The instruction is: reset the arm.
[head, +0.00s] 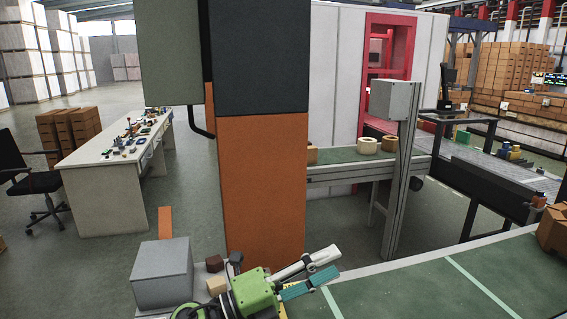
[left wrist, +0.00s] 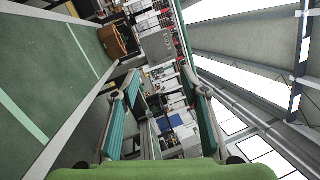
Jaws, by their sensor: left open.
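My left gripper (head: 331,266) is at the bottom middle of the head view, with a bright green body and grey and teal fingers pointing right. Its fingers are spread apart with nothing between them. In the left wrist view the two teal-padded fingers (left wrist: 166,92) stand apart, with only the distant hall seen between them. The gripper is beside the left end of the green-topped conveyor (head: 420,285) in the picture; I cannot tell its exact height over it. My right gripper is in neither view.
A thick orange and dark pillar (head: 262,190) stands behind the gripper. A grey box (head: 162,275) is left of it. A brown box (head: 553,230) sits at the conveyor's far right; it also shows in the left wrist view (left wrist: 112,42). The near conveyor surface is mostly clear.

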